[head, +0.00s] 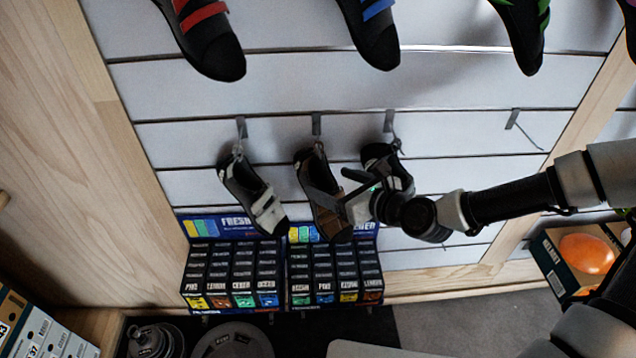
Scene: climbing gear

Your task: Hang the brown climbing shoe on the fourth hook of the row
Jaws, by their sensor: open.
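The brown climbing shoe (316,172) hangs toe down from the second hook (316,123) from the left, in the head view. My gripper (336,189) is at the shoe's right side, with its open fingers around or just in front of the shoe's middle. I cannot tell whether they touch it. The gripper hides part of the shoe. The fourth hook (512,118), at the right of the row, is bare, and its thin prong slants down to the right.
A black and white shoe (251,194) hangs on the first hook. Another (378,157) hangs on the third, partly behind my gripper. Several shoes hang above. Display boxes (233,272) stand below. A helmet box (560,272) is at lower right. The panel around the fourth hook is clear.

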